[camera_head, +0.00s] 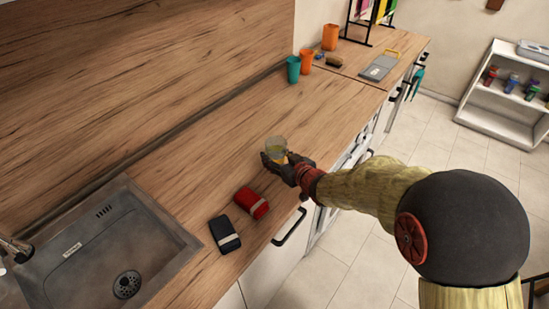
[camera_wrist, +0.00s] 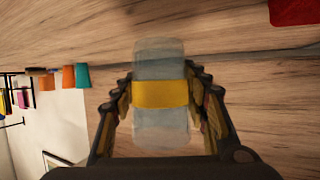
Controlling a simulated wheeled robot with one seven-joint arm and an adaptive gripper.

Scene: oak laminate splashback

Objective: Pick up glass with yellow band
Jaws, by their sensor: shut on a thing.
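The glass with the yellow band (camera_head: 276,146) is a clear tumbler above the wooden counter in the head view. In the wrist view the glass (camera_wrist: 160,62) fills the space between the fingers, its yellow band across its middle. My gripper (camera_head: 278,160) is shut on it, with a finger on each side at the band's height; it also shows in the wrist view (camera_wrist: 160,98). I cannot tell whether the glass's base touches the counter.
A red pouch (camera_head: 251,202) and a dark pouch (camera_head: 224,234) lie left of my gripper, near the sink (camera_head: 165,245). A teal cup (camera_head: 293,69) and orange cups (camera_head: 306,61) stand toward the back. A grey cutting board (camera_head: 379,68) lies beyond. The counter between is clear.

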